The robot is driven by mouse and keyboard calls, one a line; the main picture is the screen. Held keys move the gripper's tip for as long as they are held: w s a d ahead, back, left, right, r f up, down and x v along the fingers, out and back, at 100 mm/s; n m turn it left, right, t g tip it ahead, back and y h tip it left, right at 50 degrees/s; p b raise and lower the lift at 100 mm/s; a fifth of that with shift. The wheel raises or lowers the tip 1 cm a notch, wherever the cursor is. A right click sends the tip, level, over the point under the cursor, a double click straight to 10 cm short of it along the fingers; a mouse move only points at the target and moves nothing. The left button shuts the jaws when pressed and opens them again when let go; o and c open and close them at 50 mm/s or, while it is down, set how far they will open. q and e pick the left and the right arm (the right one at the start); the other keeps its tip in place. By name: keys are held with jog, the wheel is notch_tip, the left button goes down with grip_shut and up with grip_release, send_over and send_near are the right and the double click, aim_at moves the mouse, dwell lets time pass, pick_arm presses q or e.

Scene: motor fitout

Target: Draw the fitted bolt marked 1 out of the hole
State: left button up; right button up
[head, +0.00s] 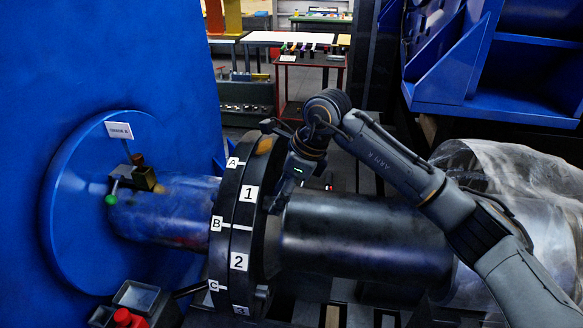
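The dark coupling flange (244,225) stands upright between two shafts. Its rim carries white labels 1 (249,194), 2 (239,262) and 3, with A, B and C on the half to the left. I cannot make out the bolt marked 1; the flange face beside that label is partly behind my gripper. My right gripper (275,205) points down close to the right face of the flange, by label 1, above the dark shaft. Its fingertips are dark and small, so I cannot tell whether they are open or touch anything. My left gripper is not in view.
A blue wall and round blue plate (65,215) stand at the left. A small fixture (135,178) sits on the left shaft (175,208). A dark rod (189,289) juts left near label C. A grey tray (137,296) and red object (128,318) lie below.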

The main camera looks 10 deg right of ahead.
jog(key=shift+p+x, duration=0.35)
jog(key=shift+x, duration=1.15)
